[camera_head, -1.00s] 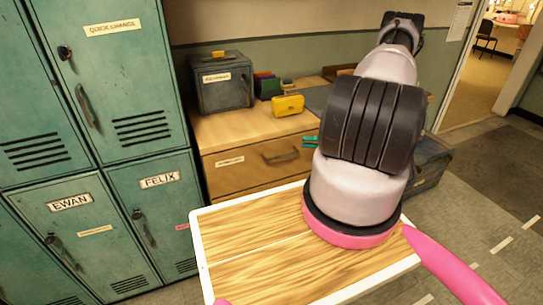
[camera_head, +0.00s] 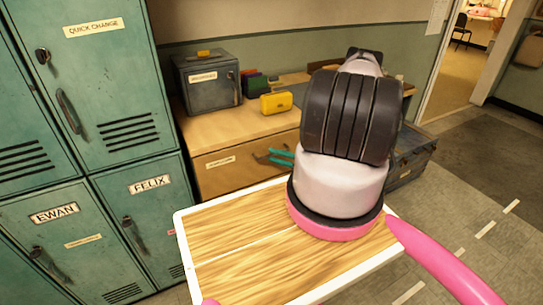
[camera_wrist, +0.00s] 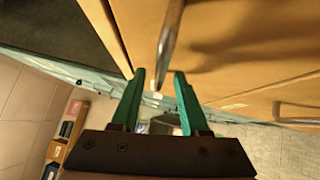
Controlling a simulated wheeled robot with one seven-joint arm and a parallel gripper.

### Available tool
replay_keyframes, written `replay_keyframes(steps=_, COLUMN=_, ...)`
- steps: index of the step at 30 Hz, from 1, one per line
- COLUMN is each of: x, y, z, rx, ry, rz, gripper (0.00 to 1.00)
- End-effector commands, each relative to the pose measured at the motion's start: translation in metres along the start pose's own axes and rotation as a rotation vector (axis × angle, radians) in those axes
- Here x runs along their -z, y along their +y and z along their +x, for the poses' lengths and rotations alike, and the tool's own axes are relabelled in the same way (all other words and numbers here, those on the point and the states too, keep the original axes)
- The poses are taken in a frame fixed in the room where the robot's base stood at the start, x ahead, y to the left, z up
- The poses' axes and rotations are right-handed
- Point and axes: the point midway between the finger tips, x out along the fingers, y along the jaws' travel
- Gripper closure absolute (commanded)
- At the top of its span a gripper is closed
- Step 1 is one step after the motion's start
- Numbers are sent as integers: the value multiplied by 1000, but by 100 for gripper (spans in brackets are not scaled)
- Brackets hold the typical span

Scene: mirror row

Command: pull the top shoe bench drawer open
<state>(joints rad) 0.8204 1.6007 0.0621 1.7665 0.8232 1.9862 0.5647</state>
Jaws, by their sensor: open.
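The shoe bench (camera_head: 200,130) is a wooden unit beside the lockers in the head view. Its top drawer (camera_head: 215,181) has a wooden front with a white label and looks shut. My gripper (camera_head: 275,157) has teal fingers and is open at the drawer's handle, which is mostly hidden behind them in the head view. In the wrist view my gripper (camera_wrist: 159,74) shows its fingers spread, with the dark metal handle (camera_wrist: 171,38) coming down between the fingertips. I cannot tell whether either finger touches it. My arm hides the bench's right part.
A grey metal box (camera_head: 207,82) and a yellow case (camera_head: 276,103) stand on the bench top. Green lockers (camera_head: 95,90) stand close on the left. A dark chest (camera_head: 413,157) is to the right, with open floor (camera_head: 465,190) beyond it.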

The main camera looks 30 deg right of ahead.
Motion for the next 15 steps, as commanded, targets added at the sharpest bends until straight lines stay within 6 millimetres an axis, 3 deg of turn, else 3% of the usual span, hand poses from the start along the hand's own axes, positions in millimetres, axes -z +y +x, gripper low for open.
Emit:
replay_keyframes(steps=5, x=0, y=0, z=14, rx=1, ry=1, rz=0, gripper=55)
replay_keyframes(steps=14, x=0, y=0, z=17, rx=1, ry=0, rz=-1, gripper=55)
replay_keyframes(steps=15, x=0, y=0, z=17, rx=1, ry=0, rz=-1, gripper=67)
